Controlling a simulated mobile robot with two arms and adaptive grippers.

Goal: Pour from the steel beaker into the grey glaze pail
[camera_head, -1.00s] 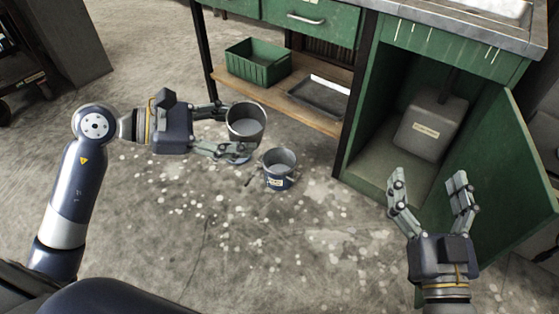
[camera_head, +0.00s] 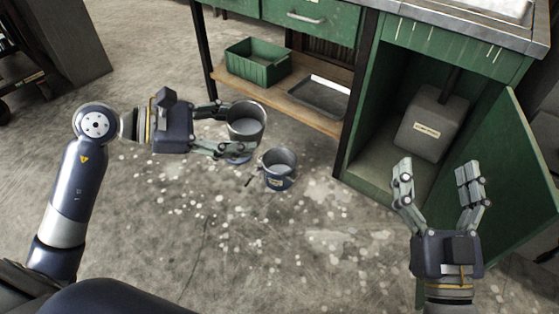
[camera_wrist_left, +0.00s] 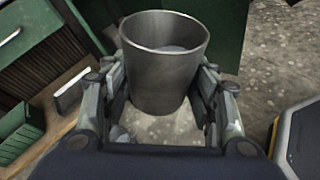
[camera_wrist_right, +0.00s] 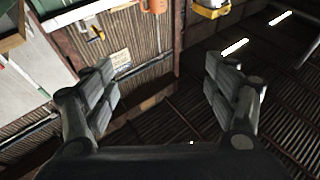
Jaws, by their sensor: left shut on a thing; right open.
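My left gripper (camera_head: 234,130) is shut on the steel beaker (camera_head: 247,123), a finger on either side. The beaker is held up off the floor, mouth upward and roughly upright, with greyish contents inside. It also shows in the left wrist view (camera_wrist_left: 163,75). The pail (camera_head: 279,171), blue-grey with a pale label and grey contents, stands on the floor just right of and below the beaker in the head view. The beaker is apart from it. A bluish thing (camera_head: 239,158) shows under the beaker, mostly hidden. My right gripper (camera_head: 435,172) is open and empty before the cabinet.
A green bench stands behind, with a green crate (camera_head: 258,64) and dark tray (camera_head: 319,95) on its wooden shelf (camera_head: 286,103). The cabinet door (camera_head: 510,175) hangs open at right; a grey labelled box (camera_head: 433,122) is inside. Speckled floor in front is clear.

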